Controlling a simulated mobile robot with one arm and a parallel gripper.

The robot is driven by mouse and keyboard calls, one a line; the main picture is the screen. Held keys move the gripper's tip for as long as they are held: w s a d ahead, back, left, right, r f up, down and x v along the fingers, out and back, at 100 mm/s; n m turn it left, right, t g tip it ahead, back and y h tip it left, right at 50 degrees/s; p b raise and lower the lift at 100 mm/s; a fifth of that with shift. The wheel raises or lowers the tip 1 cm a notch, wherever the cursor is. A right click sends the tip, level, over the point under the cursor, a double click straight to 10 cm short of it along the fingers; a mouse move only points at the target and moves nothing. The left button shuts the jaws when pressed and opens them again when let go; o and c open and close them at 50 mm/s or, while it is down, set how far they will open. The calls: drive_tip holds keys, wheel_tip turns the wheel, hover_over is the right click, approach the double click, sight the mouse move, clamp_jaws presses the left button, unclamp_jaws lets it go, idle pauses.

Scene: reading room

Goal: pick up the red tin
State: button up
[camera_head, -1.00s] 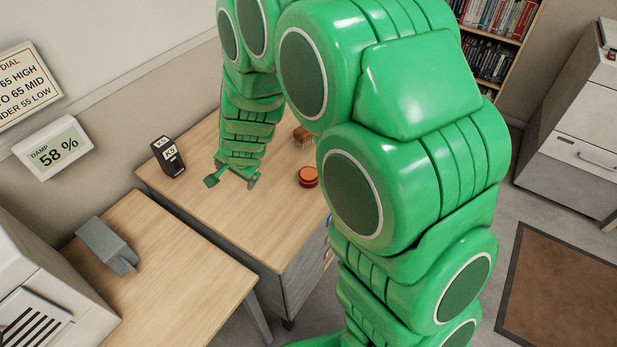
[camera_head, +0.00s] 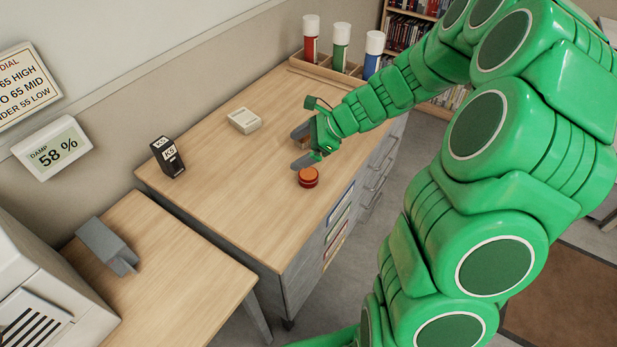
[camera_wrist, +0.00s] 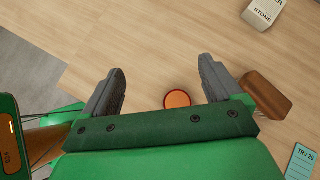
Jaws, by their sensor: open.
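The red tin (camera_head: 308,178) is a small round tin with an orange-red top, standing on the wooden cabinet top near its front edge. In the wrist view the tin (camera_wrist: 178,100) shows between the two grey fingers, nearer the right one, with its lower edge close to my gripper's green bar. My gripper (camera_head: 299,147) is open and empty, just behind the tin in the head view. It also shows in the wrist view (camera_wrist: 160,84). The fingers appear apart from the tin; their exact height above the top is hard to tell.
A wooden-backed brush (camera_wrist: 268,94) lies beside the right finger. A pale block (camera_head: 244,120) and a black box (camera_head: 168,157) stand on the top (camera_head: 230,185). A rack (camera_head: 325,72) holds red, green and blue tubes at the back. The top left of the tin is clear.

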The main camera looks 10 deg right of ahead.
drive_tip(key=d+r+m+t+y, duration=0.3)
drive_tip(key=d+r+m, duration=0.1)
drive_tip(key=d+r, duration=0.4)
approach(310, 174)
drive_tip(key=shift+w+a, duration=0.3)
drive_tip(key=shift+a, duration=0.25)
drive_tip(key=shift+w+a, duration=0.25)
drive_tip(key=shift+a, duration=0.25)
drive_tip(key=shift+f, duration=0.45)
drive_tip(key=shift+x, duration=3.9)
drive_tip(key=shift+f, duration=0.15)
drive_tip(key=c, duration=1.1)
